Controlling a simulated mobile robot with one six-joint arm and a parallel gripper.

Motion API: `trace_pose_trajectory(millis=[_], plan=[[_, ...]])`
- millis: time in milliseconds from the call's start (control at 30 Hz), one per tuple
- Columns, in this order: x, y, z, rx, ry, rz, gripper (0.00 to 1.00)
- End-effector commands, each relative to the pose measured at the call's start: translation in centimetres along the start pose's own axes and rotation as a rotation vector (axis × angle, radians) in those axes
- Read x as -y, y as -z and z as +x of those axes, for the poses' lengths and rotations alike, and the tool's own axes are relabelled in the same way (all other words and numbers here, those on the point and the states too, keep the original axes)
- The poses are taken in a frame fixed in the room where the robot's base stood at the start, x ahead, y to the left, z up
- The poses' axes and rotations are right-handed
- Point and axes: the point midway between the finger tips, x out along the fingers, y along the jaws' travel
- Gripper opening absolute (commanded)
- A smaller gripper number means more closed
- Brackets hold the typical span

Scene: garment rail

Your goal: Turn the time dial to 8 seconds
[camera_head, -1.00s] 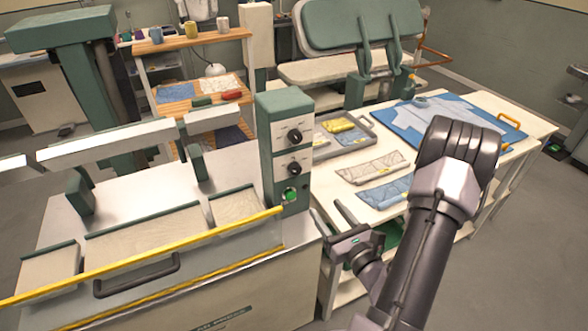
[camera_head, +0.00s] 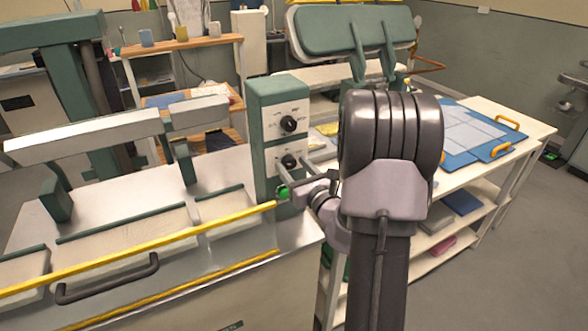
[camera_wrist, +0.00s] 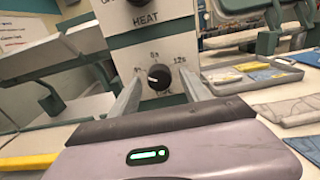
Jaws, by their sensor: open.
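The time dial (camera_wrist: 160,77) is a round black knob on the pale control panel, with marks around it that read about 4s, 8s and 12s. It is the lower knob (camera_head: 289,161) in the head view. My gripper (camera_wrist: 160,73) is open, with one finger on each side of the dial in the wrist view. I cannot tell whether the fingers touch it. A pale mark shows on the knob's face, but it is too small to read its setting surely. The 8s mark (camera_wrist: 154,56) is above the knob. In the head view my gripper (camera_head: 283,178) is at the panel's lower part.
The heat knob (camera_head: 289,124) is above the time dial on the green control box (camera_head: 262,130). A green button (camera_head: 283,193) is just below, close to my gripper. The yellow bar (camera_head: 150,246) runs along the press front. A table with a blue board (camera_head: 455,155) is to the right.

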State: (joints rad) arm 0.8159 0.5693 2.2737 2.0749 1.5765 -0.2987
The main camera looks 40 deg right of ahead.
Motion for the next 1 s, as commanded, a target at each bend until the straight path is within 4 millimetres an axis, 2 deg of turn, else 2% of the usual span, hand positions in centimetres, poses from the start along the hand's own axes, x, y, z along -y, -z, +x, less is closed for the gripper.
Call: trace_pose_trajectory(millis=[133,167,400,433,767,1000], plan=[[0.00,0.02,-0.02,0.000,0.000,0.000,0.55],[0.00,0.02,-0.02,0.000,0.000,0.000,0.51],[0.01,0.03,-0.05,0.000,0.000,0.000,0.04],[0.01,0.04,-0.05,0.000,0.000,0.000,0.00],[-0.01,-0.10,-0.06,-0.001,0.000,0.046,0.00],[-0.03,-0.26,-0.07,-0.003,0.001,0.204,0.00]])
